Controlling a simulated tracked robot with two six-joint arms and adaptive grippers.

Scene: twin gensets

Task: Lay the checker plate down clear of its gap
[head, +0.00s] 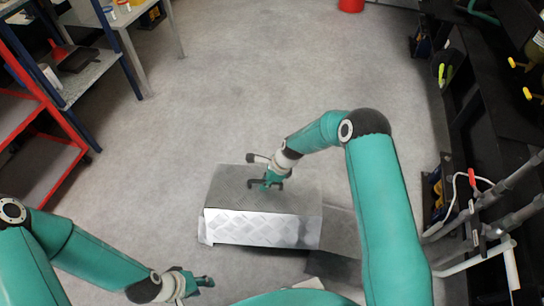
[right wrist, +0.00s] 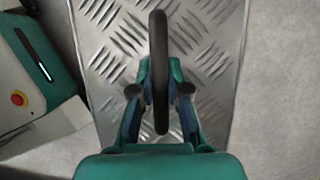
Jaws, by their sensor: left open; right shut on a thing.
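The checker plate (head: 235,185) is a grey metal sheet with a raised tread pattern, low in the middle of the head view. It fills the middle of the right wrist view (right wrist: 205,45). My right gripper (head: 272,184) is shut on the plate's black ring handle (right wrist: 158,35), which stands up between its fingers. A brighter treaded strip (head: 262,229) shows along the plate's near side; I cannot tell whether it is a separate piece. My left gripper (head: 205,282) is open and empty, left of and nearer than the plate. The gap itself cannot be made out.
A darker patch (head: 342,228) lies right of the plate; I cannot tell whether it is shadow or an opening. Open grey floor (head: 270,80) stretches beyond. Shelves (head: 95,78) and a red rack (head: 50,165) stand left. Dark equipment with pipes (head: 485,205) lines the right.

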